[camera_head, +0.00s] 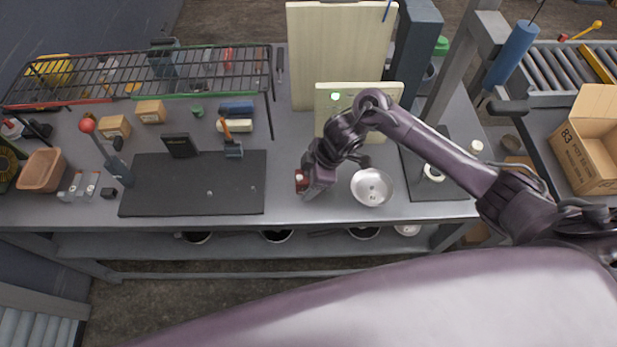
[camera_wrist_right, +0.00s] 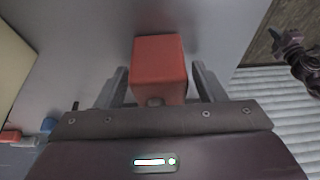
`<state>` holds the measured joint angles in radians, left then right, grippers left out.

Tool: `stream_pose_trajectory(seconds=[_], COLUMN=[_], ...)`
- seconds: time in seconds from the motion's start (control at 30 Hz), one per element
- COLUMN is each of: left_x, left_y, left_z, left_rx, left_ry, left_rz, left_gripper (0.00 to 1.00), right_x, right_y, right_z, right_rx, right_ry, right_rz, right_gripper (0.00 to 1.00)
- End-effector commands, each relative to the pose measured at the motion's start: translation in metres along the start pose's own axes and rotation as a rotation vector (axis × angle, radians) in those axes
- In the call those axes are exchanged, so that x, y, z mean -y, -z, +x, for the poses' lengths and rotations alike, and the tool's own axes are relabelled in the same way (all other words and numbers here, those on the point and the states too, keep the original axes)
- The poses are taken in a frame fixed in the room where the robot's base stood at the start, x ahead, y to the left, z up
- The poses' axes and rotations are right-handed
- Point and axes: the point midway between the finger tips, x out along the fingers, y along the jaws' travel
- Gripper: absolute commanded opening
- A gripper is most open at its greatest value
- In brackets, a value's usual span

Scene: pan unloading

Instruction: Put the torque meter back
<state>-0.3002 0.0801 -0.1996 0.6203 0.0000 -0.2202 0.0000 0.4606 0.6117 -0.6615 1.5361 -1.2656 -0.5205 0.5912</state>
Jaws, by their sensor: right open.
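A red-orange box (camera_wrist_right: 160,62) with a small round knob at its near end stands on the grey tabletop, and it is probably the torque meter. It also shows as a small red piece in the head view (camera_head: 299,178), mostly hidden by my gripper. My right gripper (camera_head: 302,189) is low over the table's front part, left of the metal bowl. In the wrist view its two fingers stand open on either side of the box, with gaps visible. My left gripper is not in view.
A metal bowl (camera_head: 372,187) stands right of the gripper. A black mat (camera_head: 190,200) lies to the left. A pale panel with a green light (camera_head: 390,92) stands behind. A wire rack (camera_head: 140,92) with tools stands at back left. Bare tabletop lies between mat and gripper.

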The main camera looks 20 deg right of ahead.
Motion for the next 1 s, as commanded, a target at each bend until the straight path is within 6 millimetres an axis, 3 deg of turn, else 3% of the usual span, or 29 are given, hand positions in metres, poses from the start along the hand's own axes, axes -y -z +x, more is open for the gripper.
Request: stream_pose_trajectory(seconds=[0.27, 0.53, 0.6, 0.8, 1.0], left_x=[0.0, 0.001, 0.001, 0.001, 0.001], left_y=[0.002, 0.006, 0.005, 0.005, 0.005], left_z=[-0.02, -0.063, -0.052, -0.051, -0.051], left_rx=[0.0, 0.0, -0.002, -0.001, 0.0], left_ry=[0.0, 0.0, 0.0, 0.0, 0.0], left_rz=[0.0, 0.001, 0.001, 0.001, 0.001], left_gripper=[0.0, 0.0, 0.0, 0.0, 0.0], right_x=[-0.001, -0.001, -0.002, -0.001, 0.0], right_y=[0.003, 0.004, 0.001, 0.001, 0.002], right_z=[-0.022, -0.076, -0.084, -0.113, -0.123], right_rx=[0.002, 0.001, -0.001, -0.001, -0.001], right_ry=[-0.001, -0.003, -0.004, -0.002, -0.001], right_rz=[0.001, 0.0, -0.003, -0.002, 0.0], right_gripper=[0.63, 0.63, 0.63, 0.63, 0.63])
